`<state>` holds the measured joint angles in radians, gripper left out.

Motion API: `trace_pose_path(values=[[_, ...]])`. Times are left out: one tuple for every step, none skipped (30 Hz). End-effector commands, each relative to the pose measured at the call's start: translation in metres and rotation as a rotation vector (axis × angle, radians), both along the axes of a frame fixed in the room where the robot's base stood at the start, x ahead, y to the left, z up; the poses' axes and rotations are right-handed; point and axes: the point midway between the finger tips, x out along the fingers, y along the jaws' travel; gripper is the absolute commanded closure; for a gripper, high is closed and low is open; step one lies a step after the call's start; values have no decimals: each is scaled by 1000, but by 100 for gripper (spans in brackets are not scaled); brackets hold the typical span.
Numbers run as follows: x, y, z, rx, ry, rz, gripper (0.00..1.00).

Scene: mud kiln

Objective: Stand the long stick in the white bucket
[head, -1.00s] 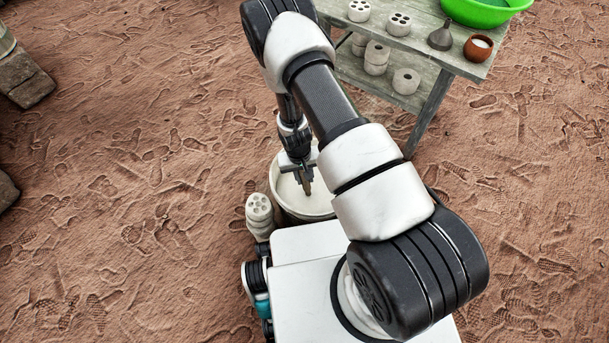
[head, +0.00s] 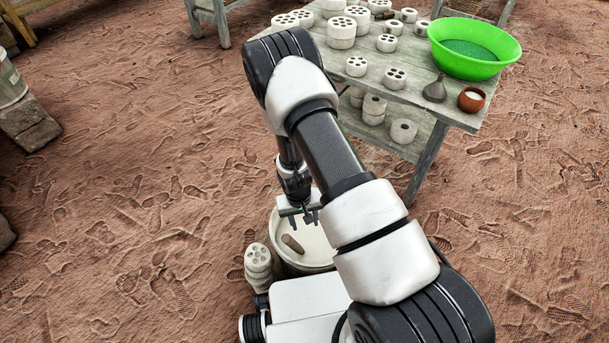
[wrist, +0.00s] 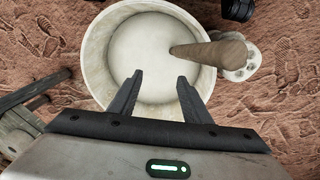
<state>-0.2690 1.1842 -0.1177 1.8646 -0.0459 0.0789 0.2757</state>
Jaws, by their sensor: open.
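The white bucket (head: 316,246) stands on the sandy ground just beyond my base, partly hidden by my arm. It also shows in the wrist view (wrist: 97,62). The long stick (head: 292,243) is brown; it is inside the bucket, tilted, with its upper part over the rim. In the wrist view the stick (wrist: 222,50) leans against the right side of the bucket, its lower end inside. My gripper (head: 307,219) is open and empty above the bucket, apart from the stick. In the wrist view its fingers (wrist: 157,97) point into the bucket's opening.
Stacked white perforated pieces (head: 257,262) stand close to the left of the bucket. A wooden table (head: 400,98) beyond holds more such pieces, a green bowl (head: 475,50), a grey funnel-shaped thing (head: 435,90) and a small brown pot (head: 471,99). The sand at left is open.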

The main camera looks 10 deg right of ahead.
Motion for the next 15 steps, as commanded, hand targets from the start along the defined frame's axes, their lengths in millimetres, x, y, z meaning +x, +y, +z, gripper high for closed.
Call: trace_pose_path(values=[[2, 0, 12, 1, -4, 0, 56], [2, 1, 19, 1, -5, 1, 56], [1, 0, 26, 1, -4, 0, 56], [2, 0, 33, 1, -4, 0, 56], [2, 0, 38, 1, -4, 0, 56], [1, 0, 47, 1, -4, 1, 56], [2, 0, 53, 1, -5, 2, 56], [1, 0, 58, 1, -4, 1, 56], [1, 0, 67, 1, -4, 0, 56], [1, 0, 72, 1, -4, 0, 56], [2, 1, 79, 1, -5, 1, 56], [1, 0, 87, 1, -4, 0, 56], [1, 0, 93, 1, -4, 0, 56], [2, 1, 99, 1, -5, 1, 56], [1, 0, 106, 1, -4, 0, 56]])
